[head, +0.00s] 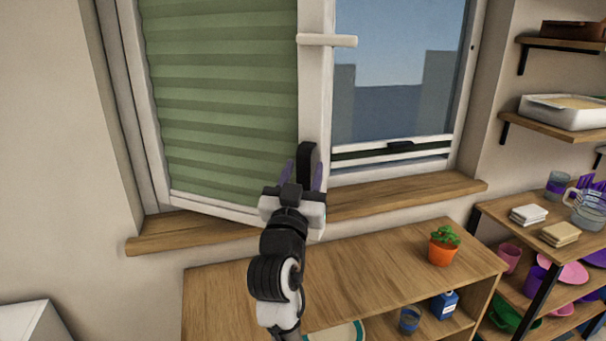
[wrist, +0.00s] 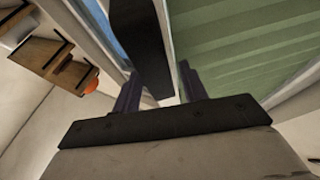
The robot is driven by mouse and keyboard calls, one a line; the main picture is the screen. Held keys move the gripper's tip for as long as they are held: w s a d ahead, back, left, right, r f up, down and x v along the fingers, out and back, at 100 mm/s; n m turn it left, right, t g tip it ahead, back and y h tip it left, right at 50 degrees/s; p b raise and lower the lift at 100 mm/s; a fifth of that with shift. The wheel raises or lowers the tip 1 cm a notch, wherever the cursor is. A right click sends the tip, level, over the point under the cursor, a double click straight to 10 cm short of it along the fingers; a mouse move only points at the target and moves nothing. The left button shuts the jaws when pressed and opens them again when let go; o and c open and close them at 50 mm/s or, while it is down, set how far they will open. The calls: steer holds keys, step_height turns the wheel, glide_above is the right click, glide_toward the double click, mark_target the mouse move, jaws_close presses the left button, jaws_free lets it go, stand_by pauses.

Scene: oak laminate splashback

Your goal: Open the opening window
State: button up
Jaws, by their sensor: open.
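The opening window sash (head: 312,95) is the left one, white-framed with a green pleated blind (head: 222,90). It stands ajar, its free right edge swung into the room and its lower corner out over the sill. Its white handle (head: 327,41) points sideways, well above my gripper. My gripper (head: 303,176) is open at the lower part of the sash's free edge. In the wrist view the two purple fingers (wrist: 160,88) lie near the white edge and the blind. A dark block partly hides the space between them, so I cannot tell whether they touch the sash.
The other pane (head: 395,75) shows sky and buildings at the right. A wooden sill (head: 410,196) runs below. Under it stands a wooden cabinet (head: 350,262) with a potted plant (head: 442,246) on top. Shelves with dishes (head: 560,235) are at the right. The wall at the left is clear.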

steer(key=b+v, duration=1.2)
steer(key=b, duration=0.4)
steer(key=shift+a+r, duration=0.1)
stand_by(0.5)
